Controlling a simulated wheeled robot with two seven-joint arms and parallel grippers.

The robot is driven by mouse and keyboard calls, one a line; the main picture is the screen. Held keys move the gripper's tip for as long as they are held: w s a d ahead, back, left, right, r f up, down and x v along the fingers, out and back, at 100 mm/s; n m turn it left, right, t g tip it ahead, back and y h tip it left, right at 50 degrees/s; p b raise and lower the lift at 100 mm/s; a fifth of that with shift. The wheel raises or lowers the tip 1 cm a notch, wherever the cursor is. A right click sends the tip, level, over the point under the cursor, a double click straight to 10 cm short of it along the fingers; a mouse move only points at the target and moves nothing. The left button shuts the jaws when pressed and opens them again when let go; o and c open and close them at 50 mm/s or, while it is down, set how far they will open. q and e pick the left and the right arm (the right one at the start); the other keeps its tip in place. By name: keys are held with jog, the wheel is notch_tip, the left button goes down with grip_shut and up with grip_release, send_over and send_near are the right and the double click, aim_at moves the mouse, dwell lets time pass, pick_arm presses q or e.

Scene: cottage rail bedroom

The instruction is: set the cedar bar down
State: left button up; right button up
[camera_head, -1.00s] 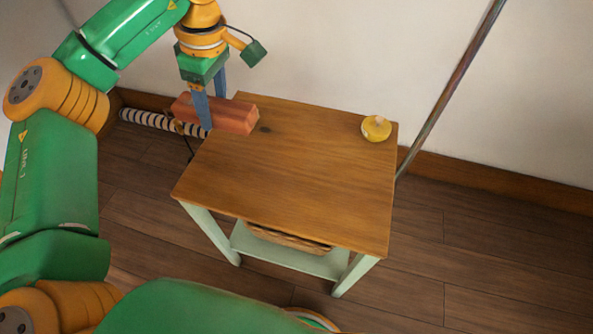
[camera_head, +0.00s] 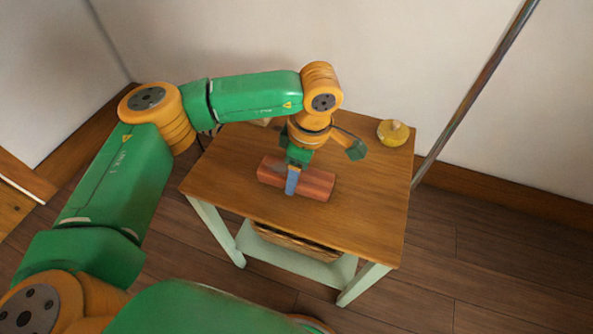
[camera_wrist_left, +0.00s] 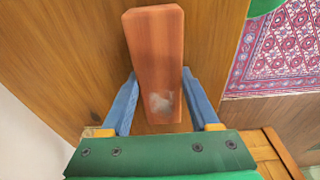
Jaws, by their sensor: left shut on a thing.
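The cedar bar (camera_head: 316,185) is a reddish block over the middle of the wooden tabletop (camera_head: 350,215). It lies level, its length running left to right in the head view. My left gripper (camera_head: 291,189) is shut on it from above, with blue fingers on its two long sides. In the left wrist view the bar (camera_wrist_left: 155,60) stretches away between the fingers (camera_wrist_left: 160,104), with a pale worn patch on its near part. I cannot tell whether its underside touches the tabletop. My right gripper is not in view.
A yellow rounded object (camera_head: 394,132) sits at the table's far right corner. A small pale item (camera_head: 262,122) shows partly behind my left arm at the back edge. A basket (camera_head: 296,243) is on the lower shelf. A metal pole (camera_head: 475,90) stands right. The tabletop's front is clear.

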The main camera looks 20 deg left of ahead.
aim_at(305, 175)
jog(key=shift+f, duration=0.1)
pick_arm(q)
jog(key=shift+f, duration=0.15)
jog(key=o, duration=1.4)
jog(key=shift+o, duration=0.2)
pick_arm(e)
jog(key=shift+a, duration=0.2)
pick_arm(q)
jog(key=shift+r, duration=0.2)
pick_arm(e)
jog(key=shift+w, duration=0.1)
pick_arm(q)
notch_tip(305, 175, up, 12)
jog(key=d+p, duration=0.2)
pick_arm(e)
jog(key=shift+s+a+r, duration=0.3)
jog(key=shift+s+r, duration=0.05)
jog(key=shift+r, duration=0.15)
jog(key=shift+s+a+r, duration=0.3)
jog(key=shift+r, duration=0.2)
pick_arm(q)
jog(key=shift+a, duration=0.1)
